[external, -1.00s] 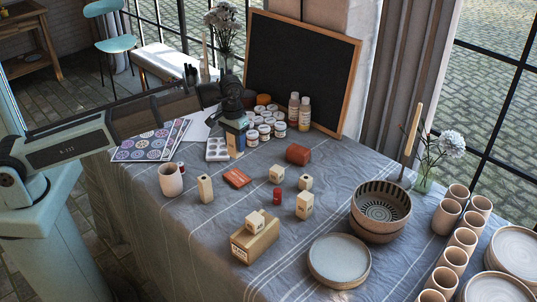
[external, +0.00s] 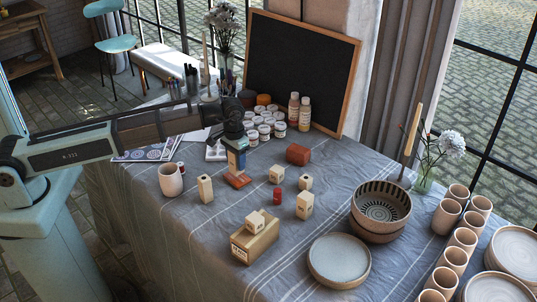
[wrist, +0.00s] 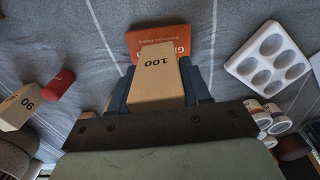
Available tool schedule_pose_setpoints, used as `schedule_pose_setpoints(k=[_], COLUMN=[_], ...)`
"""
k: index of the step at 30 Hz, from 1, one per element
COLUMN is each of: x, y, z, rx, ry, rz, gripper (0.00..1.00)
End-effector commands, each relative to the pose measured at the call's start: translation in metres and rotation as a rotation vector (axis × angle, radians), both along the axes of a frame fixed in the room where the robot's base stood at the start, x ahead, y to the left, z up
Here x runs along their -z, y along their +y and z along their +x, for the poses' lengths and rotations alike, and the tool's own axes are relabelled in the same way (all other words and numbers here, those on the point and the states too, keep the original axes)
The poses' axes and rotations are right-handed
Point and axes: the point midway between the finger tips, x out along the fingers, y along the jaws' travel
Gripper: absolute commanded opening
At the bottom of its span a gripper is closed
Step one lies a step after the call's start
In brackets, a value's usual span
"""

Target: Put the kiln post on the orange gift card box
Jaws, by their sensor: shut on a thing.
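My gripper (external: 236,158) is shut on a tan kiln post (wrist: 155,75) marked 100, one finger on each side of it in the wrist view. The orange gift card box (external: 237,180) lies flat on the cloth directly below my gripper, and it also shows just beyond the post in the wrist view (wrist: 176,40). The post looks upright over the box. Whether its lower end touches the box cannot be told; the post hides part of the box.
Other pale posts stand nearby (external: 206,188), (external: 304,205). Paint jars (external: 265,130) stand behind.

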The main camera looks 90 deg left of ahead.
Motion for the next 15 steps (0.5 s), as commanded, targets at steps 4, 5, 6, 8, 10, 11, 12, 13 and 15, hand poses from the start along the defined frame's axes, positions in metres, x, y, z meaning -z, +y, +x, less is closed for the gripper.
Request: schedule_pose_setpoints(k=[4,5,6,8,10,11,12,13,15], x=[0.018,0.020,0.022,0.022,0.022,0.022,0.022,0.022,0.023], y=[0.000,0.000,0.000,0.000,0.000,0.000,0.000,0.000,0.000], z=[0.000,0.000,0.000,0.000,0.000,0.000,0.000,0.000,0.000], rx=[0.000,0.000,0.000,0.000,0.000,0.000,0.000,0.000,0.000], ry=[0.001,0.001,0.000,0.000,-0.001,0.000,0.000,0.000,0.000], rz=[0.000,0.000,0.000,0.000,0.001,0.000,0.000,0.000,0.000], gripper=[0.04,0.04,0.04,0.04,0.04,0.04,0.04,0.04,0.04])
